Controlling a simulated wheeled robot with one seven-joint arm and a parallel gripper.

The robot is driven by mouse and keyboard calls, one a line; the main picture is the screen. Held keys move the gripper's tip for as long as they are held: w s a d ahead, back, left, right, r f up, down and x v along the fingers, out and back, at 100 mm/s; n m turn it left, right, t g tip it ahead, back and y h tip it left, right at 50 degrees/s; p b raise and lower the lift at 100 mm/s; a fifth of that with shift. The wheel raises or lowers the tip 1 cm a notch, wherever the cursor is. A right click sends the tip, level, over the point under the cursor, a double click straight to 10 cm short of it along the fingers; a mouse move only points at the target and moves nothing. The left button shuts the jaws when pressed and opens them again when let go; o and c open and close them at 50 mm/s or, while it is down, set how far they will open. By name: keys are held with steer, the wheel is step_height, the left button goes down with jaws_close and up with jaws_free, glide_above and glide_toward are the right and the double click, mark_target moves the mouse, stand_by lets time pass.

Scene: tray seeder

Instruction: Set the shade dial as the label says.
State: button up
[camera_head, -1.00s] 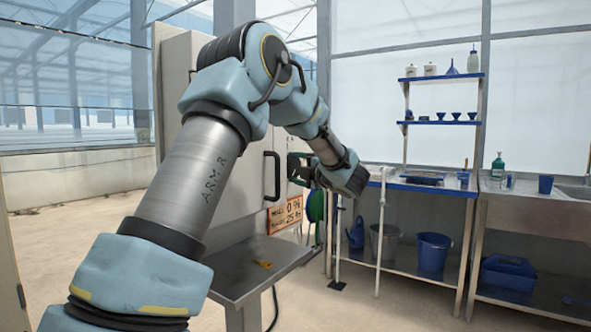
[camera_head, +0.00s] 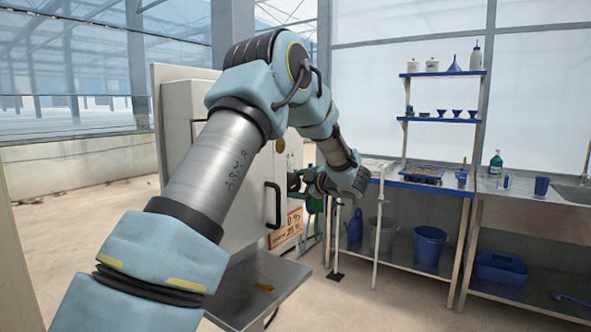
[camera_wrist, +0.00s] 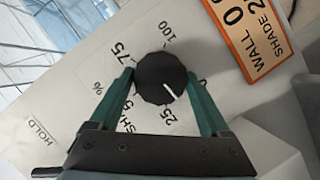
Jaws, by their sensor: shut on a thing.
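The shade dial (camera_wrist: 153,68) is a dark round knob on a pale panel in the wrist view. The teal fingers of my gripper (camera_wrist: 161,78) are shut on the dial, one on each side. The left finger covers part of the scale. The orange label (camera_wrist: 262,35) at the upper right reads "WALL 0" and "SHADE 2", cut off by the frame edge. The label also shows in the head view (camera_head: 288,229), small, below my gripper.
A pale cabinet (camera_head: 190,100) with a black handle (camera_head: 273,205) stands left of my gripper. A metal shelf (camera_head: 235,290) with a small yellow thing (camera_head: 265,287) juts out below. A workbench (camera_head: 425,186) with blue tools and buckets stands at the right.

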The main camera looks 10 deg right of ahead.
steer(key=m+p, duration=0.1)
steer(key=p, duration=0.1)
steer(key=m+g+p, duration=0.1)
steer(key=p, duration=0.2)
steer(key=shift+d+r, duration=0.1)
steer(key=shift+r, duration=0.25)
steer(key=m+p, duration=0.1)
steer(key=g+y+p, duration=0.1)
steer(key=p, duration=0.1)
steer(key=shift+f+m, duration=0.25)
steer(key=shift+m, duration=0.15)
steer(key=shift+f, duration=0.1)
steer(key=o, duration=1.2)
steer(key=b+v, duration=0.4)
steer(key=v, duration=0.6)
steer(key=shift+s+d, duration=0.25)
steer(key=shift+d, duration=0.05)
